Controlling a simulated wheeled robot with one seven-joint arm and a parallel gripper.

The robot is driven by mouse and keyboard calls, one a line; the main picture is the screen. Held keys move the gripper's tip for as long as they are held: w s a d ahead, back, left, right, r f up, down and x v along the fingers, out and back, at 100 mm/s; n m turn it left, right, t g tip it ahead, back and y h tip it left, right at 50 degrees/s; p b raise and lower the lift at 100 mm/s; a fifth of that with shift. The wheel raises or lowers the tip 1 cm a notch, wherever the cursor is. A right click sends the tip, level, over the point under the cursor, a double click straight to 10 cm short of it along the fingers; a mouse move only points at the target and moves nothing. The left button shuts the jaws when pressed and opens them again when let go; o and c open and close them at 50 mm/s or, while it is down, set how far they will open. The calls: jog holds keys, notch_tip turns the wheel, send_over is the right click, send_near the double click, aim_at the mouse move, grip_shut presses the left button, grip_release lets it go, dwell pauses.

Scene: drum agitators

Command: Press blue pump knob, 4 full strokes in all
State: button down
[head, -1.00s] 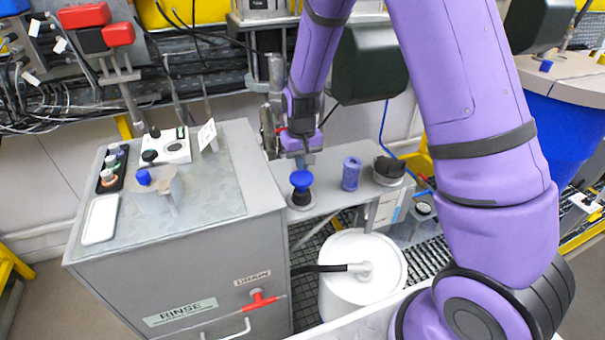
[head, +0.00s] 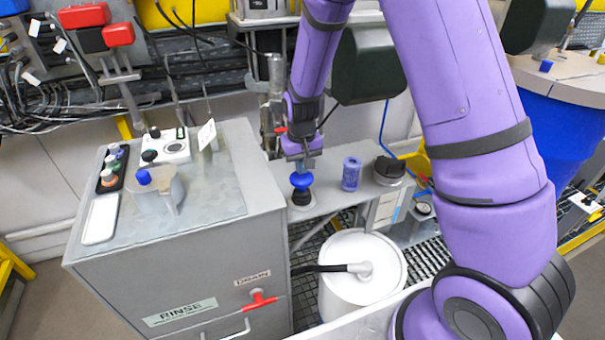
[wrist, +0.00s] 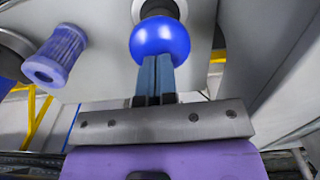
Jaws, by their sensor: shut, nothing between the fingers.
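The blue pump knob (head: 301,181) is a rounded cap on a black base on the grey shelf, right of the rinse cabinet. It fills the top middle of the wrist view (wrist: 160,40). My gripper (head: 301,166) is directly over the knob, pointing down, with nothing held. In the wrist view its two blue-grey fingers (wrist: 157,60) are together and their tips overlap the knob's near edge. The tips appear to be on the knob, but contact cannot be told for certain. The knob's stem is mostly hidden.
A blue ribbed cylinder (head: 351,173) and a black-topped round part (head: 388,169) stand right of the knob. The cabinet (head: 240,190) carries a beaker and buttons at left. A white drum (head: 362,270) with a black hose stands below the shelf.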

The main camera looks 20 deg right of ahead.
jog(key=shift+f, duration=2.1)
jog(key=shift+r, duration=2.65)
jog(key=shift+f, duration=2.65)
jog(key=shift+r, duration=2.65)
